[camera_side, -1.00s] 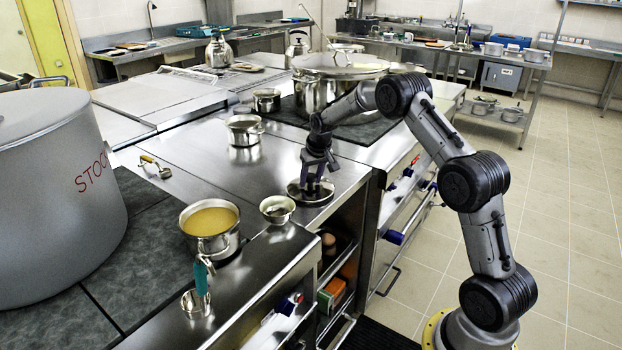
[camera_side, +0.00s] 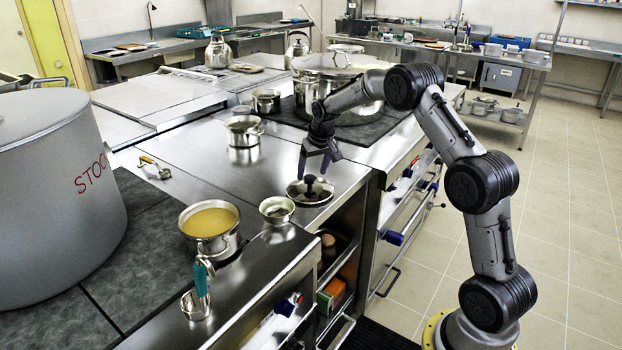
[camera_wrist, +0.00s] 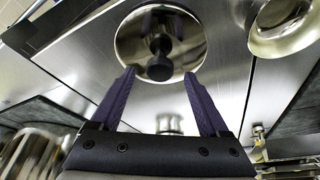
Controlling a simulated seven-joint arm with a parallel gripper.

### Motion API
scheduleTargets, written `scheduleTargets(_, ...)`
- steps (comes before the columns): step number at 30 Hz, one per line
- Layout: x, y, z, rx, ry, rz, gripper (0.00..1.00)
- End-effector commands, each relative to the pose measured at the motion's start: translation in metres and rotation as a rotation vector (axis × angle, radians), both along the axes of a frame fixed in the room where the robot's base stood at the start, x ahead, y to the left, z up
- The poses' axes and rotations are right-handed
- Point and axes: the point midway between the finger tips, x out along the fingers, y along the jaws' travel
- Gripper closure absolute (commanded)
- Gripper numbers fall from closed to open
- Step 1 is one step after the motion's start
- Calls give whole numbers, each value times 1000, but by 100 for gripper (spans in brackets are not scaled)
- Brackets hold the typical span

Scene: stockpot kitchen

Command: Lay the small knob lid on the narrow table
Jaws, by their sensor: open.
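The small knob lid (camera_side: 301,191), shiny metal with a black knob, lies flat on the steel counter (camera_side: 195,160) near its front edge. My gripper (camera_side: 316,166) is above the lid, apart from it, with its fingers spread and pointing down. In the wrist view the lid (camera_wrist: 138,52) and its knob lie beyond the tips of my open, empty gripper (camera_wrist: 160,72). I cannot tell for sure which surface is the narrow table.
A small metal bowl (camera_side: 277,208) stands beside the lid, and a pan of yellow-brown liquid (camera_side: 208,221) is left of it. A small saucepan (camera_side: 243,128) and a large lidded pot (camera_side: 312,92) stand behind. The stockpot (camera_side: 50,200) fills the left.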

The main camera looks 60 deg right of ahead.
Motion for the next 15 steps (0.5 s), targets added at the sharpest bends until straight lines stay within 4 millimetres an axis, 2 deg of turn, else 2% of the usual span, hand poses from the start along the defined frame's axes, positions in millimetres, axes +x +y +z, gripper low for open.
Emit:
scheduleTargets(1, -3, 2, 12, -1, -3, 0, 21)
scheduleTargets(6, -13, 8, 44, -1, -4, 1, 21)
scheduleTargets(15, -24, 15, 74, 0, -1, 2, 21)
